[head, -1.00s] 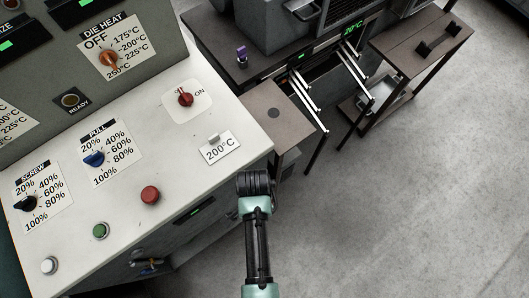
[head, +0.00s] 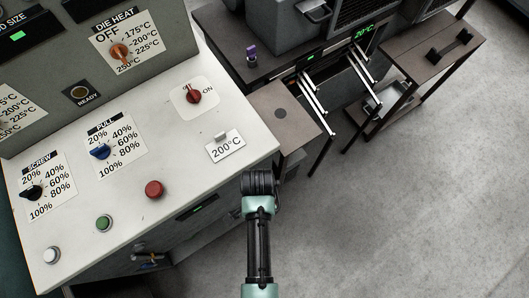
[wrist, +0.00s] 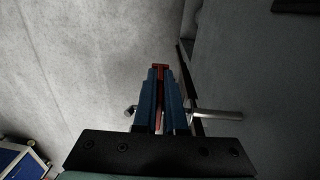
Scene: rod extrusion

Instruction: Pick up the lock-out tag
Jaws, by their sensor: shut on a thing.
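In the wrist view my gripper (wrist: 161,88) has its two blue fingers closed on a thin red piece (wrist: 161,68), which looks like the lock-out tag. A strip of it shows between the fingers and its end sticks out just past the tips. Most of it is hidden by the fingers, and no writing is readable. In the head view only my arm shows, in front of the control desk; my gripper cannot be made out there.
A metal bar (wrist: 218,114) sticks out beside the right finger, by a dark panel. A blue box (wrist: 20,162) is at lower left. Open floor (head: 420,200) lies right.

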